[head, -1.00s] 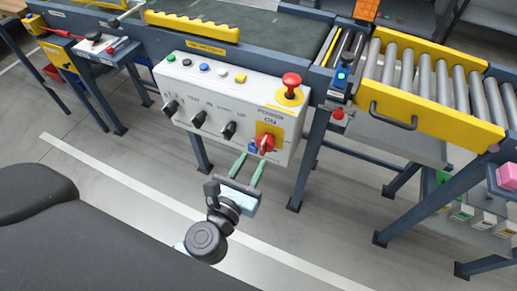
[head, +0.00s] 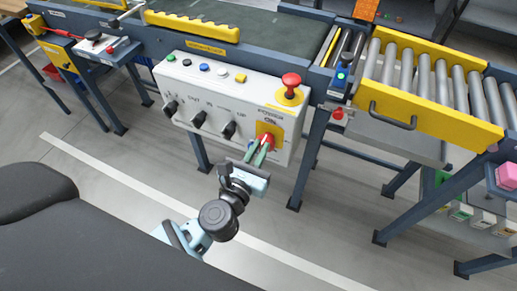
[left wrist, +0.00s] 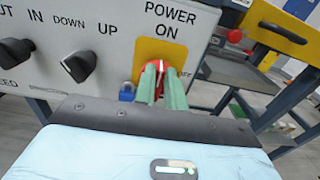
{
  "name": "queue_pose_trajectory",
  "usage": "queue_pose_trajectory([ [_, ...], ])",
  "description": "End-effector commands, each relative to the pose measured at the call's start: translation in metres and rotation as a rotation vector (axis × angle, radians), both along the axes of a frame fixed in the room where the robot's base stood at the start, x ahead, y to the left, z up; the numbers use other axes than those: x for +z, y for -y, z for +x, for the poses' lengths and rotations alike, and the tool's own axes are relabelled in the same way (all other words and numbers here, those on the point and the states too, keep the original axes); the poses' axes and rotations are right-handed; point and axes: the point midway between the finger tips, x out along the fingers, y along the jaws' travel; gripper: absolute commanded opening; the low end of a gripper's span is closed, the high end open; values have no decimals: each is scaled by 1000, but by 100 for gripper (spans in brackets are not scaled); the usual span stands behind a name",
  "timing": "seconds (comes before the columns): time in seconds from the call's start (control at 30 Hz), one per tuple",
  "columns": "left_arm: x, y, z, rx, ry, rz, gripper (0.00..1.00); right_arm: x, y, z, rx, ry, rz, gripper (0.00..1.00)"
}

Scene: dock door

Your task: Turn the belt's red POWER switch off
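The red POWER switch (head: 268,139) sits on a yellow plate (left wrist: 177,50) at the lower right of the white control panel (head: 205,95). In the left wrist view the switch (left wrist: 140,70) shows behind and between my fingers, with ON printed above it and a partly hidden label to its right. Its handle looks roughly upright, toward ON, but the fingers cover much of it. My left gripper (head: 266,144) has its green fingers close together, one on each side of the handle. They also show in the left wrist view (left wrist: 161,75). My right gripper is out of view.
Black knobs (head: 199,118) line the panel left of the switch. A red mushroom button (head: 291,80) stands above it. A small blue part (left wrist: 127,91) is just left of my fingers. A roller conveyor (head: 430,80) lies right. The floor in front is clear.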

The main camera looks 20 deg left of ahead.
Motion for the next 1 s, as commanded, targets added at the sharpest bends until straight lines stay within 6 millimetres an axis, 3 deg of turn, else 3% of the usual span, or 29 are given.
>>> queue_pose_trajectory([
  [0.47,1,2,0,0,2,77,0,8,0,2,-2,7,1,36],
  [1.0,-1,11,-1,-1,16,537,0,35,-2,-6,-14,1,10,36],
])
